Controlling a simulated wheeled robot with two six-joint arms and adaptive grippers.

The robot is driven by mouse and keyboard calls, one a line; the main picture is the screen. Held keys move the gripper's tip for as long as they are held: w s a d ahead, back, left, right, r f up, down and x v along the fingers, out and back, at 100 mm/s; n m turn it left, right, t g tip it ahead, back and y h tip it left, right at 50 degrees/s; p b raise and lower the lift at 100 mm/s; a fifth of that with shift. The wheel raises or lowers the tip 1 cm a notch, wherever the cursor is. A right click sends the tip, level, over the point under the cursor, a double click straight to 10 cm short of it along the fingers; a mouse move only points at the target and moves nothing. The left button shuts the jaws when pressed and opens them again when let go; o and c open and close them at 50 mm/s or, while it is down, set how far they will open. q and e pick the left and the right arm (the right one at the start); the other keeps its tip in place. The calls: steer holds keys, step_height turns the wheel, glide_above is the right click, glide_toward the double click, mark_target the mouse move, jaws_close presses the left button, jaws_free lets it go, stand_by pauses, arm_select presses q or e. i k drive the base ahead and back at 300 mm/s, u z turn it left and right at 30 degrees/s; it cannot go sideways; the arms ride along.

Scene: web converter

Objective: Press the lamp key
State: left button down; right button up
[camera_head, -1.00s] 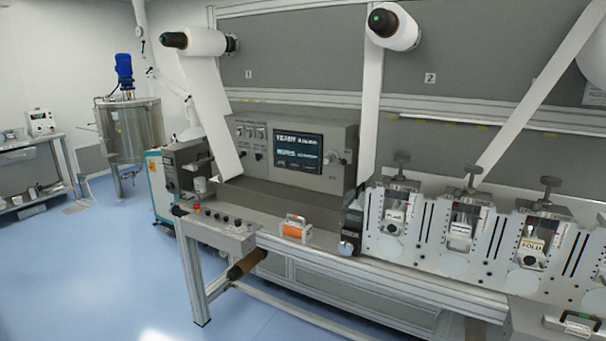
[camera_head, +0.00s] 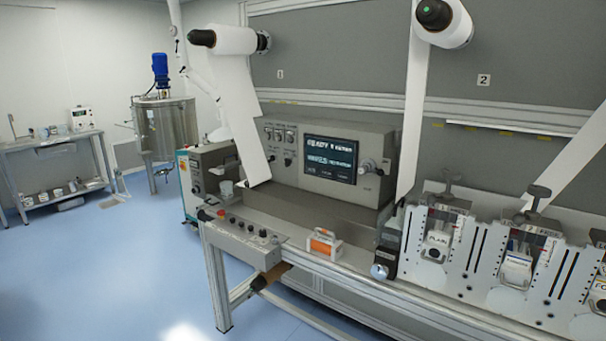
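I cannot tell which key is the lamp key; no key label is readable. A grey control panel (camera_head: 262,255) with a row of small dark knobs or keys and a red-orange button (camera_head: 203,215) stands at the machine's front left corner. Behind it, a grey console (camera_head: 385,147) carries a lit display (camera_head: 330,159), with small switches left of the display and a round knob to its right. Neither of my grippers is in view.
An orange-and-white handled object (camera_head: 324,244) sits on the machine ledge. Web rolls (camera_head: 236,41) hang above, with white web running down. Clamped modules (camera_head: 437,244) line the right. A tank (camera_head: 168,128) and a side table (camera_head: 52,145) stand at left. Blue floor (camera_head: 110,260) is clear at front left.

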mark_target(340, 175)
steer(key=u, duration=0.2)
steer(key=i, duration=0.85)
steer(key=z, duration=0.7)
steer(key=i, duration=0.5)
steer(key=z, duration=0.55)
